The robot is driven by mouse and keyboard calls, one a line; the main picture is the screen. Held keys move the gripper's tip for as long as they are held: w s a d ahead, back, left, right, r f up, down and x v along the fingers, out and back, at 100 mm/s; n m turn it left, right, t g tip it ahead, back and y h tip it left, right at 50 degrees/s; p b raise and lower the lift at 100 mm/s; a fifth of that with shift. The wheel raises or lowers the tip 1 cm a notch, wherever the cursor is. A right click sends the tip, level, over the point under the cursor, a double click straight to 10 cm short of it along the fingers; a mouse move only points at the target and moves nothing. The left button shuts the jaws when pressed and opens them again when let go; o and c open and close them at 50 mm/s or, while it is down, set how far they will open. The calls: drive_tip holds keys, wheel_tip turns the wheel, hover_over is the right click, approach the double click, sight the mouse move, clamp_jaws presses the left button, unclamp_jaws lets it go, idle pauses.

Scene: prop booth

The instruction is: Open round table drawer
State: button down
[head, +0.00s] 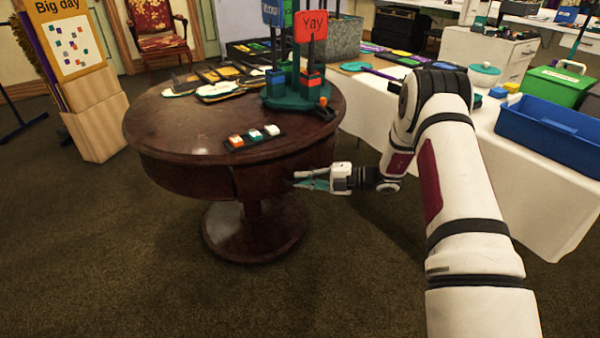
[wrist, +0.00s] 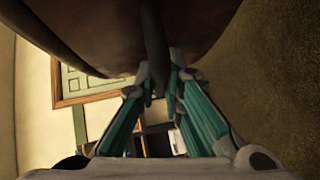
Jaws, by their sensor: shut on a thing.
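The round table (head: 185,145) is dark polished wood on a single pedestal, left of centre in the head view. Its drawer (head: 262,178) is set in the curved apron below the top; its front looks about flush, though a small gap is hard to judge. My gripper (head: 303,180) reaches in from the right to the drawer front. In the wrist view, the teal fingers of my gripper (wrist: 160,82) are closed around a dark drawer handle (wrist: 154,45) beneath the wood. The fingertips partly hide the handle.
On the tabletop stand a teal prop stand (head: 290,98) with signs and a small tray of coloured blocks (head: 255,138). A white-clothed table (head: 545,190) with a blue bin (head: 550,135) is at right. Carpet in front of the round table is clear.

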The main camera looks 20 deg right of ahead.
drive_tip(key=s+d+p, duration=0.4)
drive_tip(key=s, duration=0.8)
drive_tip(key=s+d+p, duration=0.4)
drive_tip(key=s, duration=0.9)
drive_tip(key=shift+d, duration=0.15)
drive_tip(key=c, duration=1.7)
unclamp_jaws()
drive_tip(key=v, duration=1.2)
drive_tip(key=shift+s, duration=0.1)
